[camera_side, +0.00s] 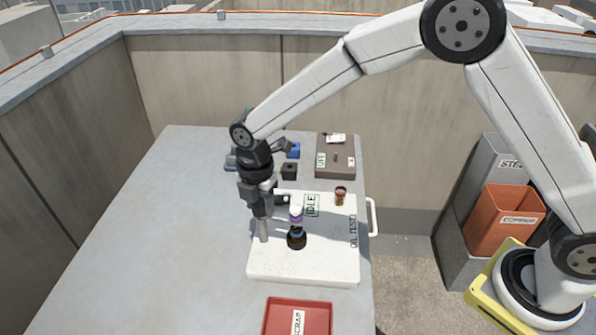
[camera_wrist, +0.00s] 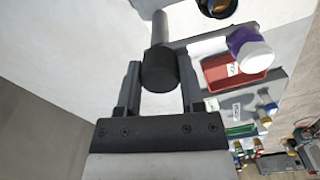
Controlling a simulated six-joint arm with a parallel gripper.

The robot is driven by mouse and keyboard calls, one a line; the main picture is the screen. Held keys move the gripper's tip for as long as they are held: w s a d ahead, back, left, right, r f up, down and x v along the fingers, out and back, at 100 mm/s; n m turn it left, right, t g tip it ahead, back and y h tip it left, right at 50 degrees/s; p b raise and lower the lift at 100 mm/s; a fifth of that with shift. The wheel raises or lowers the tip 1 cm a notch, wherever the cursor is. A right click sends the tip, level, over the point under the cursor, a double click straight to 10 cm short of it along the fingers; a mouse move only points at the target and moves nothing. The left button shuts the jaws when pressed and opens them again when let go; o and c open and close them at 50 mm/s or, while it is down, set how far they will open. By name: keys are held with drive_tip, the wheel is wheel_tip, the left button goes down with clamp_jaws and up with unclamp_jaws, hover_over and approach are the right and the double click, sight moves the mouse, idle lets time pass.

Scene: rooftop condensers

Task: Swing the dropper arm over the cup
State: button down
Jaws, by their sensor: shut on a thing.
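My gripper (camera_side: 264,208) points down over the left part of a white board marked OIL TEST (camera_side: 305,267). In the wrist view, its two fingers (camera_wrist: 160,88) are closed around a black knob (camera_wrist: 160,71). A grey post (camera_wrist: 160,27) runs from the knob; it also stands below my gripper in the side view (camera_side: 263,230). A white and purple dropper part (camera_side: 296,213) is right of the post, also seen in the wrist view (camera_wrist: 248,47). A dark round vessel (camera_side: 296,239) stands below it. A small amber cup (camera_side: 340,196) is at the board's back right.
A green IDLE label (camera_side: 311,205) lies on the board. A red SCRAP tray (camera_side: 285,312) is in front. A brown box (camera_side: 335,158) and small blue and dark items stand behind. An orange COPPER bin (camera_side: 505,219) is off the table's right. The table's left side is clear.

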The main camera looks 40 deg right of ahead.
drive_tip(key=shift+n, duration=0.8)
drive_tip(key=shift+c, duration=1.1)
unclamp_jaws()
drive_tip(key=shift+r, duration=0.2)
drive_tip(key=shift+r, duration=3.75)
